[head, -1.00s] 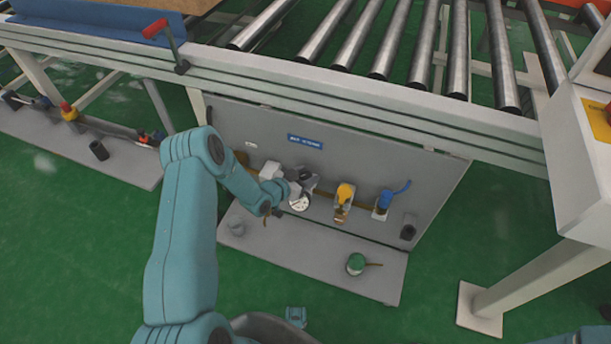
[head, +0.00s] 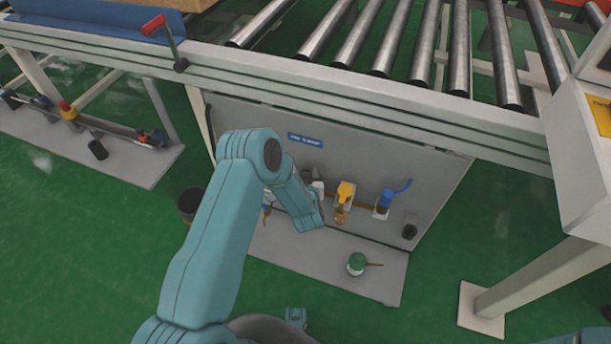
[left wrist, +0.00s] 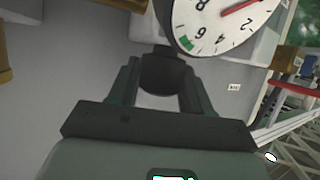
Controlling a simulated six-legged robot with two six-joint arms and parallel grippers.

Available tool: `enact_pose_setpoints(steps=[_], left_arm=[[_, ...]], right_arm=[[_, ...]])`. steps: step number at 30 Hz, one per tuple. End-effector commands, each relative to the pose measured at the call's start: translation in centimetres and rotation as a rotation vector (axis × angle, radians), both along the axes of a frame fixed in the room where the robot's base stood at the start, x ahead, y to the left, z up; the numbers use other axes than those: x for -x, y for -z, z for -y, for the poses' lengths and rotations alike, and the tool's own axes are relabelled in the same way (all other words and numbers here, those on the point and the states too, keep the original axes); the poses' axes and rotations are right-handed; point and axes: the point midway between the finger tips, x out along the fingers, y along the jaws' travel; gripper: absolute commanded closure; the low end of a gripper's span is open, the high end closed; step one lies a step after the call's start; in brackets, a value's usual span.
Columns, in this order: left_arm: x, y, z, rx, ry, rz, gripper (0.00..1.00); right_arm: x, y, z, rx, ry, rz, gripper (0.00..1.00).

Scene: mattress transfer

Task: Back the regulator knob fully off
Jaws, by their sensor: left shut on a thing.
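The regulator's dark round knob (left wrist: 163,72) sits between the fingers of my left gripper (left wrist: 163,80) in the left wrist view. The gripper is shut on the knob, one finger on each side. A white dial gauge (left wrist: 222,22) with a red needle and a green mark is just above and right of the knob. In the head view, my left forearm covers the gripper, knob and gauge. Only a grey part of the regulator (head: 312,176) shows on the grey panel (head: 255,125). My right gripper is not in view.
Right of the regulator are a yellow-handled valve (head: 345,195) and a blue-handled valve (head: 390,197). A green-topped item (head: 356,264) stands on the base plate (head: 330,270). The roller conveyor (head: 390,65) runs above the panel. A dark bucket (head: 190,203) stands at left.

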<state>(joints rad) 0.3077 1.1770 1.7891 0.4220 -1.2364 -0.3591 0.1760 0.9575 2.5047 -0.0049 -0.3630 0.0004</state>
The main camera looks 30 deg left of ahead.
Motion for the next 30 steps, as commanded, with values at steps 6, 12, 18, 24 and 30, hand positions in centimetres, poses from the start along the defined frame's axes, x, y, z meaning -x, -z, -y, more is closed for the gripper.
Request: enact_pose_setpoints(steps=[6,12,18,24,30], left_arm=[[-0.09,-0.04,0.06,0.001,-0.067,0.003,0.82],[-0.05,-0.05,0.01,0.001,-0.091,0.002,0.81],[-0.04,-0.06,-0.02,0.001,-0.093,0.002,0.81],[-0.06,-0.07,-0.03,0.0,-0.093,0.003,0.45],[-0.04,-0.05,-0.03,0.001,-0.092,0.002,0.45]], right_arm=[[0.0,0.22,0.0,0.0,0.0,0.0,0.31],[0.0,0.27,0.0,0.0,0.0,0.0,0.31],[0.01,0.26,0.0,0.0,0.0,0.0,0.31],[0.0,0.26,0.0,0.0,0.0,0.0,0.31],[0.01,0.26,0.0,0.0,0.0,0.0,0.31]])
